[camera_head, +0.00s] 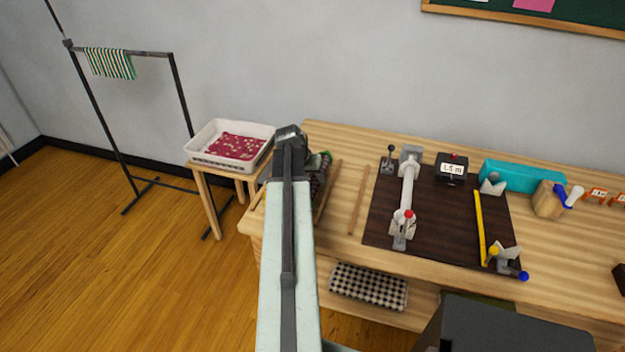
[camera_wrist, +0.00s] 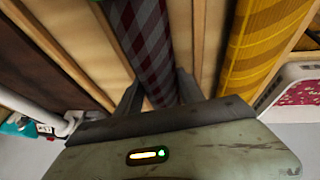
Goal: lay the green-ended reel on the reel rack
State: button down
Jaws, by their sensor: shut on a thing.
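A reel wound in grey and maroon striped fabric (camera_wrist: 150,45) runs between my gripper's fingers (camera_wrist: 160,88) in the wrist view, and my gripper is shut on it. In the head view a little of this reel (camera_head: 318,172) shows just right of my arm, with green at its far end. The reel rack's pale wooden rails (camera_head: 328,192) lie on the table's left end; they also show beside the reel in the wrist view (camera_wrist: 107,42). A yellow reel (camera_wrist: 262,40) lies alongside, one bay over. I cannot tell whether the held reel touches the rack. My arm hides much of this area.
A measuring winder (camera_head: 408,195) stands on a dark mat (camera_head: 375,235) right of the rack. A white tray (camera_head: 205,139) with red cloth sits on a stool to the left. A teal box (camera_head: 525,176) is at the back right.

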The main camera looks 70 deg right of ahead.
jog(key=c, duration=0.6)
grip_release()
jog(key=shift+c, duration=0.2)
jog(key=p+v, duration=0.7)
jog(key=v, duration=0.1)
jog(key=shift+f, duration=0.1)
